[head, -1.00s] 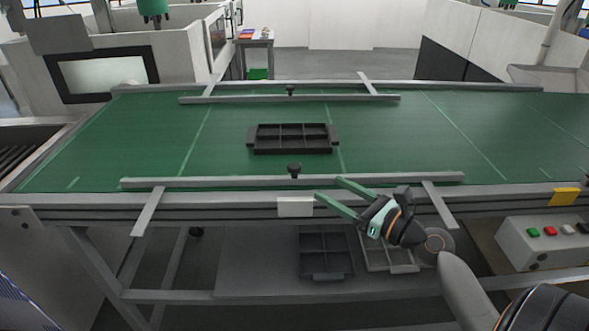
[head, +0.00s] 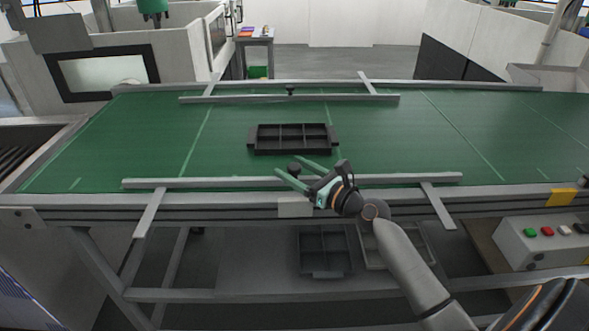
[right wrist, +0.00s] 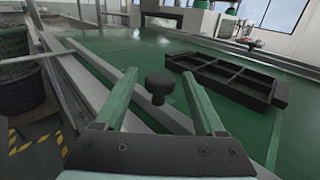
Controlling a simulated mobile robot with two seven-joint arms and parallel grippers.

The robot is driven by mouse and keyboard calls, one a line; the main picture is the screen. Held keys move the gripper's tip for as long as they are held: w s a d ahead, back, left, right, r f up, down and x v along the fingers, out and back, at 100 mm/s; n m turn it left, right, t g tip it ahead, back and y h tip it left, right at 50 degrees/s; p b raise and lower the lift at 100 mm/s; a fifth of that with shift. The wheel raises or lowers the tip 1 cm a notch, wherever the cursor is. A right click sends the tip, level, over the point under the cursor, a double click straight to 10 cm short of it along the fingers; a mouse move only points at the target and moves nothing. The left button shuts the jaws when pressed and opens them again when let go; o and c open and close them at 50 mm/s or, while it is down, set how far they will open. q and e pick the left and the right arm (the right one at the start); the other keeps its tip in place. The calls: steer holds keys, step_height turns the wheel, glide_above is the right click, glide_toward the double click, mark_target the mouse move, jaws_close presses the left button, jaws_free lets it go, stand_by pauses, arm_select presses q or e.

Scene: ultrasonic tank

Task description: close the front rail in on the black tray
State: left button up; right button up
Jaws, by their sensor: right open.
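The black tray (head: 292,139), divided into compartments, lies on the green conveyor belt; it also shows in the right wrist view (right wrist: 225,82). The front rail (head: 220,183) is a grey bar along the belt's near side, apart from the tray, with a gap of green belt between. A black knob (head: 294,169) stands at the rail's middle; in the right wrist view the knob (right wrist: 160,84) appears between my fingers. My right gripper (head: 292,169) is open, its green fingers reaching over the rail on either side of the knob, holding nothing. My left gripper is not in view.
The back rail (head: 290,98) runs behind the tray with its own knob. More trays (head: 325,252) sit on the shelf below the belt. A button box (head: 545,240) stands at the right. The belt on both sides of the tray is clear.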

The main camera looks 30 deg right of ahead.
jaws_close()
stand_by(0.6)
stand_by(0.8)
